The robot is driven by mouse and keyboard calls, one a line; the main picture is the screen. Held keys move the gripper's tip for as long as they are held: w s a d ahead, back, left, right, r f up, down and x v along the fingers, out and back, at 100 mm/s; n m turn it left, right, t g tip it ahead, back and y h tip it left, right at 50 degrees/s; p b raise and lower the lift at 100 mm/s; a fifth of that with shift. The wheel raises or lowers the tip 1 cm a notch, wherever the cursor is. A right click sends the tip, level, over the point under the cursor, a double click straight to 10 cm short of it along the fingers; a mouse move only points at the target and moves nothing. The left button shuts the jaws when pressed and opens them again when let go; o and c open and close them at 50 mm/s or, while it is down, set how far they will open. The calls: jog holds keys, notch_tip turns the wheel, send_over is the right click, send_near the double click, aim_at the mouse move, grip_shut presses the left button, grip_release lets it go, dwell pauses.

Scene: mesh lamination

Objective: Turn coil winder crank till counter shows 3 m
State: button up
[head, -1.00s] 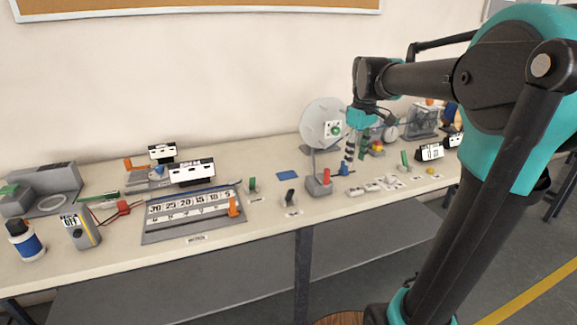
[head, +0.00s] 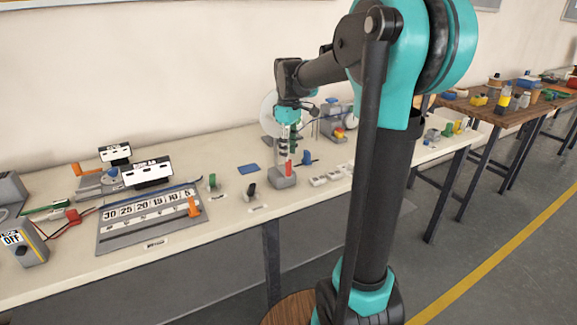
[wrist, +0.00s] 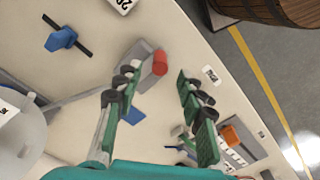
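My gripper (head: 289,148) is open and empty, pointing down above the bench. It is near a grey block with a red lever (head: 285,174). In the wrist view the two green-and-black fingers (wrist: 152,112) are spread apart; the block with its red tip (wrist: 159,64) shows beyond them. A pale disc (head: 268,112) stands behind my gripper, partly hidden; its edge shows in the wrist view (wrist: 22,135). An orange handle (head: 90,169) sits on a grey device at the left, beside black-and-white displays (head: 148,172). I cannot tell which part is the winder crank, nor read 3 m anywhere.
A numbered scale plate (head: 125,238) with an orange pointer (head: 194,207) lies left of my gripper. Small green (head: 212,182) and black (head: 250,192) switches stand between. A blue knob (head: 307,158) is just right. My arm hides part of the bench; a wooden table (head: 460,104) stands beyond.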

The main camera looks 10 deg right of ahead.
aim_at(289, 175)
notch_tip(289, 175, down, 6)
jog(key=shift+f, duration=0.1)
dwell(0.4)
grip_shut()
